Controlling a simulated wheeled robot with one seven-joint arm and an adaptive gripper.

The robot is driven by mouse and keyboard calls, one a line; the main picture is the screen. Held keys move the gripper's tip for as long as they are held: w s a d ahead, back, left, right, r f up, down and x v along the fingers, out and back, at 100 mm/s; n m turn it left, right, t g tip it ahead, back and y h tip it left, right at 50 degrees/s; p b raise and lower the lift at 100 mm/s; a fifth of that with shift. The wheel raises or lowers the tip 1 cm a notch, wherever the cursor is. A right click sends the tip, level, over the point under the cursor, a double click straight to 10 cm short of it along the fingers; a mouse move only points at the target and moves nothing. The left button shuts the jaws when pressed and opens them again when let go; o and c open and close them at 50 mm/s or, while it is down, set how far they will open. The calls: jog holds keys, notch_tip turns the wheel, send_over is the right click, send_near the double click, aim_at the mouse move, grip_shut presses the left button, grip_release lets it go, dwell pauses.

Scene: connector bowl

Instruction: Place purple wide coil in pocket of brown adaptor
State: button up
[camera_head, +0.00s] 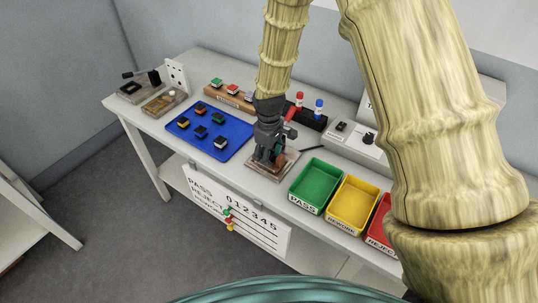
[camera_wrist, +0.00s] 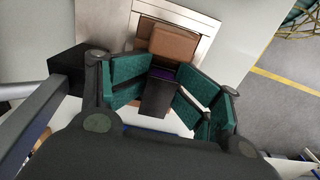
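The purple wide coil (camera_wrist: 163,73) shows in the wrist view as a dark block with a purple face. It sits between the green-padded fingers of my gripper (camera_wrist: 164,72), which look closed on its sides. The brown adaptor (camera_wrist: 173,42) lies just beyond the fingertips on a metal-framed plate. In the head view my gripper (camera_head: 267,158) is low over the fixture plate (camera_head: 262,173) at the table's front edge, pointing down. The adaptor's pocket is hidden by the coil and fingers, so I cannot tell whether the coil is in it.
A blue tray (camera_head: 182,145) with several small coloured-topped blocks lies to the left. Green (camera_head: 316,184), yellow (camera_head: 353,203) and red (camera_head: 378,225) bins stand to the right. A rack with red and blue-topped pieces (camera_head: 310,118) and a grey control box (camera_head: 357,142) are behind.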

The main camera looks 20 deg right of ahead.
jog(key=shift+w+d+r, duration=0.1)
jog(key=shift+w+r, duration=0.05)
jog(key=shift+r, duration=0.7)
notch_tip(320, 180, up, 12)
jog(key=b, duration=0.3)
jog(key=shift+f, duration=0.15)
dwell(0.8)
